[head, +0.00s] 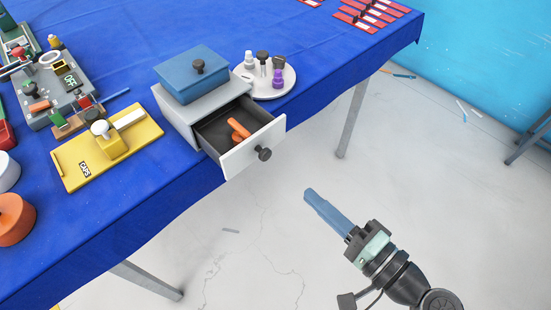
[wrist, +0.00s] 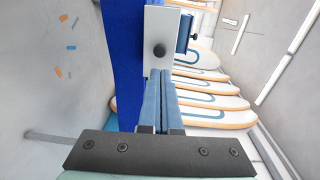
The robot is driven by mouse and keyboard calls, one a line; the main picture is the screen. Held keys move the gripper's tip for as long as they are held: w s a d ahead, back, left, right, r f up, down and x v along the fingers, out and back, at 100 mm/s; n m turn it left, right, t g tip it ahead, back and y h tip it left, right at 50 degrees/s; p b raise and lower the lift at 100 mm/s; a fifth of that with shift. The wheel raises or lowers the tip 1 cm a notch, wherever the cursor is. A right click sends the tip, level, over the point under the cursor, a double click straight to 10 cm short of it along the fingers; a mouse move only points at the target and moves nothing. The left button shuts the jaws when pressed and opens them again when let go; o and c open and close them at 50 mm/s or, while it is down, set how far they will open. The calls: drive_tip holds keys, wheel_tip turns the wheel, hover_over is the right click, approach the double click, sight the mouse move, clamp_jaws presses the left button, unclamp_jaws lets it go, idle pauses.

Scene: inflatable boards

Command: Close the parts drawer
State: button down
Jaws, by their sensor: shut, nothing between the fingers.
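The parts drawer (head: 239,147) is open, pulled out of its grey cabinet (head: 176,116) over the table's front edge. Its white front has a black knob (head: 264,154), and an orange part (head: 238,128) lies inside. In the wrist view the white drawer front (wrist: 157,31) and its black knob (wrist: 159,50) show ahead, beyond my fingertips. My gripper (head: 309,194) has long blue fingers that are shut and empty. It is in the air off the table's front, to the right of and lower in the picture than the drawer, apart from it.
A blue box with a black knob (head: 193,74) sits on the cabinet. A round white tray (head: 285,82) with several small items stands right behind it. A yellow board (head: 139,152) lies to the left on the blue-covered table (head: 120,40). The floor space before the drawer is clear.

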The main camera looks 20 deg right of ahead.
drive_tip(key=p, duration=0.1)
approach(242, 135)
drive_tip(key=shift+w+d+f, duration=0.3)
drive_tip(key=shift+d+f, duration=0.1)
drive_tip(key=shift+f, duration=0.4)
drive_tip(key=b+x, duration=0.1)
drive_tip(key=x, duration=0.4)
drive_tip(key=b+x, duration=0.1)
drive_tip(key=x, duration=0.4)
drive_tip(key=shift+s+a+r, duration=0.1)
drive_tip(key=shift+a+r, duration=0.05)
drive_tip(key=shift+a, duration=0.05)
drive_tip(key=shift+a+r, duration=0.15)
drive_tip(key=shift+r, duration=0.15)
